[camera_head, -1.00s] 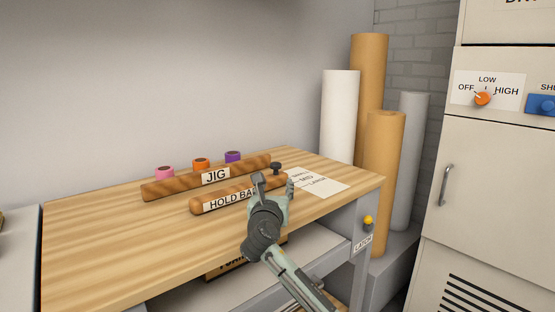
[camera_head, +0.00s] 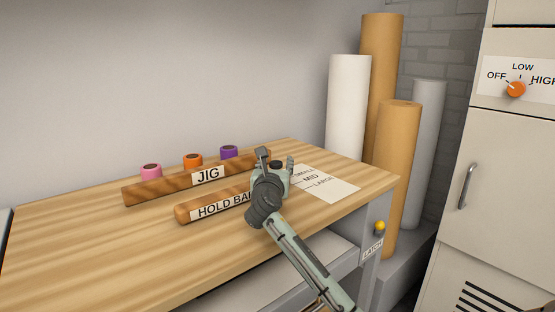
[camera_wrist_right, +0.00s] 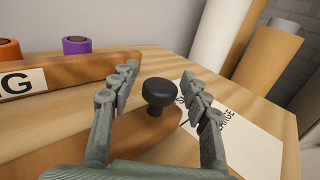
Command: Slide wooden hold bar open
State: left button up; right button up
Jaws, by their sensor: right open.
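The wooden hold bar (camera_head: 190,213) lies on the workbench in front of the longer bar marked JIG (camera_head: 160,187). Its right part is hidden behind my right gripper in the head view. A black knob (camera_wrist_right: 159,93) stands up near the bar's right end. My right gripper (camera_head: 277,158) is open over that end. In the right wrist view the right gripper (camera_wrist_right: 160,85) has one finger on each side of the knob, with gaps on both sides. The left gripper is not in view.
A paper (camera_head: 330,188) marked SMALL, MID and LARGE lies right of the knob. A yellow latch knob (camera_head: 380,226) is on the bench's side. Tall rolls (camera_head: 348,105) stand behind the bench, a cabinet (camera_head: 500,170) at right.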

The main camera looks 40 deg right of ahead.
jog(key=shift+x, duration=1.6)
jog(key=shift+c, duration=0.6)
grip_shut()
